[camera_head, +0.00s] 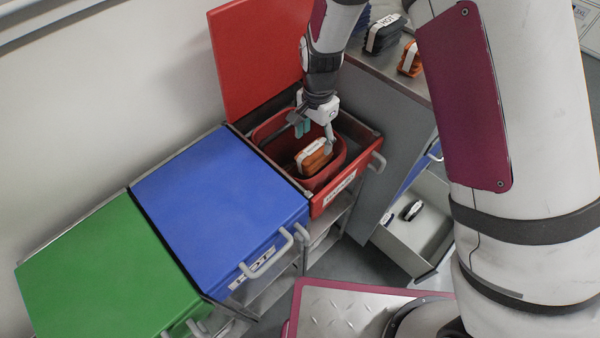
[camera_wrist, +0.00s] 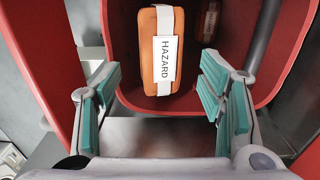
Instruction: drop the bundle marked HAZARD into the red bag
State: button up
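The orange bundle (camera_head: 316,161) with a white band lies inside the red bag (camera_head: 271,131). In the wrist view the bundle (camera_wrist: 152,72) shows a white label reading HAZARD, and red bag walls (camera_wrist: 121,50) surround it. My gripper (camera_head: 315,138) reaches down over the bag opening. In the wrist view my gripper (camera_wrist: 161,95) is open, its teal pads wide apart, with the bundle beyond the fingertips and nothing held between them. I cannot tell how far below the fingertips the bundle lies.
The bag's red lid (camera_head: 260,55) stands raised behind. A blue lid (camera_head: 222,190) and a green lid (camera_head: 105,270) are closed to the left. Dark bundles (camera_head: 384,33) and another orange bundle (camera_head: 410,60) sit on the grey counter. An open drawer (camera_head: 405,235) holds a dark item.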

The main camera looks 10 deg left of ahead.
jog(key=shift+r, duration=0.1)
notch_tip(320, 180, up, 12)
dwell(0.7)
dwell(0.3)
jog(key=s+d+r+n+t+p, duration=0.1)
jog(key=s+d+r, duration=0.25)
jog(key=r, duration=0.25)
jog(key=s+d+r+n+y+p, duration=0.1)
jog(key=s+d+r, duration=0.2)
jog(key=d+r, duration=0.25)
jog(key=s+d+r+n+t+p, duration=0.1)
jog(key=s+d+r, duration=0.2)
jog(key=r, duration=0.3)
jog(key=s+d+r+n+t+p, duration=0.1)
jog(key=s+d+r+n+p, duration=0.1)
jog(key=s+d, duration=0.3)
jog(key=s+d+r+n+t+h+p, duration=0.1)
jog(key=s+d+r, duration=0.4)
jog(key=s, duration=0.9)
jog(key=shift+s+d+r+n+p, duration=0.15)
jog(key=shift+s+r+n+p, duration=0.15)
jog(key=shift+n+p, duration=0.4)
